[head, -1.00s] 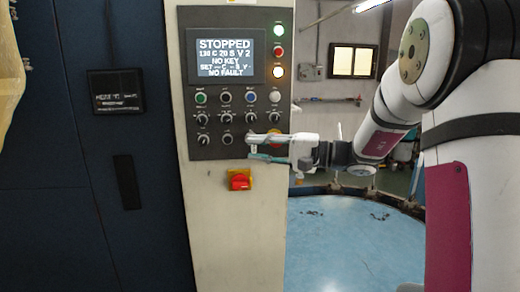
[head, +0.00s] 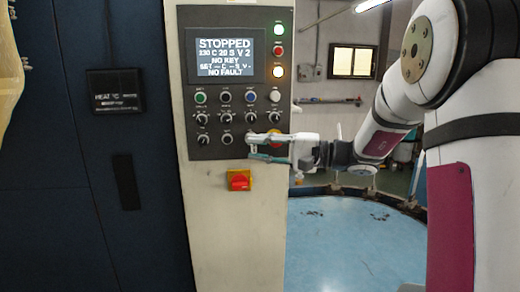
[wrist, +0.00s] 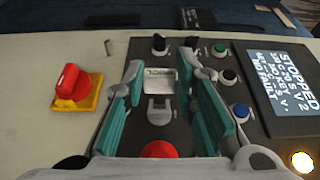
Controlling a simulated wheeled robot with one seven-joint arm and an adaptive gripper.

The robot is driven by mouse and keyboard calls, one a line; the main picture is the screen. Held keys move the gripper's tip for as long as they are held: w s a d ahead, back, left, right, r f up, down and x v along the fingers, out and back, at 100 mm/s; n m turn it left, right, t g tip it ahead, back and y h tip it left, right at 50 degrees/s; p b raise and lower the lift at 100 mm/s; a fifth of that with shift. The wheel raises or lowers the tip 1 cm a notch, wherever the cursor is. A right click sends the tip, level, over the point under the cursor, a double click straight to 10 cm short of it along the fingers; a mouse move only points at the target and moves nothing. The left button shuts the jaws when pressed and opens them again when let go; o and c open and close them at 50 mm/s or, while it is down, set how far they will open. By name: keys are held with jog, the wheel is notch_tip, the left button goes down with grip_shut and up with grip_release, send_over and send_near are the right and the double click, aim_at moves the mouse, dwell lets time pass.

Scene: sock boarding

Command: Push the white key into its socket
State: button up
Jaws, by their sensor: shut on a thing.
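My gripper (head: 258,147) reaches in from the right to the lower right of the control panel. In the wrist view its teal-padded fingers (wrist: 164,72) stand on either side of a pale block with small marks, which appears to be the white key (wrist: 161,80). The gripper is shut on it, close to the panel face. A grey piece (wrist: 159,109) lies below the block in that view; I cannot tell whether it is the socket. The socket is not clearly visible, and the contact between key and panel is hidden. The panel screen (head: 226,57) reads STOPPED and NO KEY.
A red switch on a yellow plate (head: 239,180) is below the panel. A red button (wrist: 160,150) sits between the fingers' near ends in the wrist view. Several knobs and buttons (head: 226,108) surround the gripper. Open floor (head: 345,240) lies to the right.

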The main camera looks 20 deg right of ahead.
jog(key=shift+w+d+b, duration=0.15)
jog(key=shift+w+b, duration=0.4)
jog(key=shift+w, duration=0.3)
jog(key=shift+w+d+b, duration=0.15)
jog(key=shift+w+b, duration=0.4)
jog(key=shift+w, duration=0.3)
jog(key=o, duration=0.9)
jog(key=v, duration=1.2)
